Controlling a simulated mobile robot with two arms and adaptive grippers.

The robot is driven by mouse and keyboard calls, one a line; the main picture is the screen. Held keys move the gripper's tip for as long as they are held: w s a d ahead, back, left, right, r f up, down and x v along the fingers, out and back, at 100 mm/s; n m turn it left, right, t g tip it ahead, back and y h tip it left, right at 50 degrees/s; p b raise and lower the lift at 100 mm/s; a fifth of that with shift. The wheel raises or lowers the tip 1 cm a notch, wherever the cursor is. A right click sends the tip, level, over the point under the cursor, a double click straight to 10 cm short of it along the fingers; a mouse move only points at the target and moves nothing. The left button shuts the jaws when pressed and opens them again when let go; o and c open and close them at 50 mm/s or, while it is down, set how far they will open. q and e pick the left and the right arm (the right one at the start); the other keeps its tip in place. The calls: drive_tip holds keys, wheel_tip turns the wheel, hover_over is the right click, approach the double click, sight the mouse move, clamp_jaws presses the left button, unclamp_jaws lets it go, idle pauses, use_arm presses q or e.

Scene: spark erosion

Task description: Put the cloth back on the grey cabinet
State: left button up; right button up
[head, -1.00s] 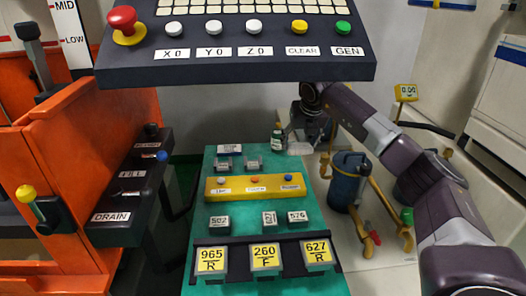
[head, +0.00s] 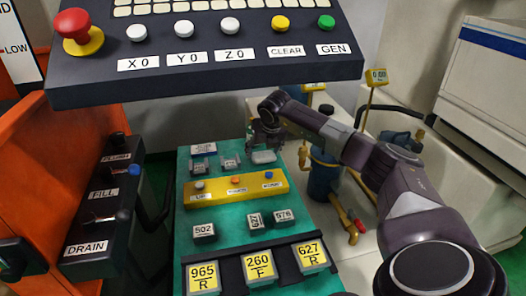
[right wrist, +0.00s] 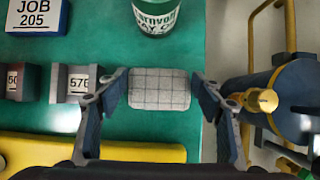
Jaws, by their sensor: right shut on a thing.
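The cloth (right wrist: 160,90) is a small grey pad with a grid pattern, lying flat at the right edge of the green bench top. My right gripper (right wrist: 160,92) has a finger at each short side of it and is shut on it. In the head view the cloth (head: 264,157) shows as a pale patch below my right gripper (head: 265,143), at the bench's far right corner. A pale grey cabinet (head: 495,85) with a blue stripe stands at the right; I cannot tell whether it is the one named. My left gripper is not in view.
A green-and-white bottle (right wrist: 157,14) stands just beyond the cloth. Labelled blocks (right wrist: 75,82) and a yellow button box (head: 236,188) crowd the green bench top (head: 228,232). A blue canister (head: 324,178) with yellow pipes is to the right. A dark control panel (head: 215,60) hangs in front.

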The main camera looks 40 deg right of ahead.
drive_tip(key=shift+f, duration=0.35)
drive_tip(key=o, duration=1.4)
drive_tip(key=shift+o, duration=0.2)
use_arm(q)
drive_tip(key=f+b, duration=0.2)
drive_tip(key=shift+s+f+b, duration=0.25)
drive_tip(key=shift+b, duration=0.1)
use_arm(e)
drive_tip(key=v, duration=1.2)
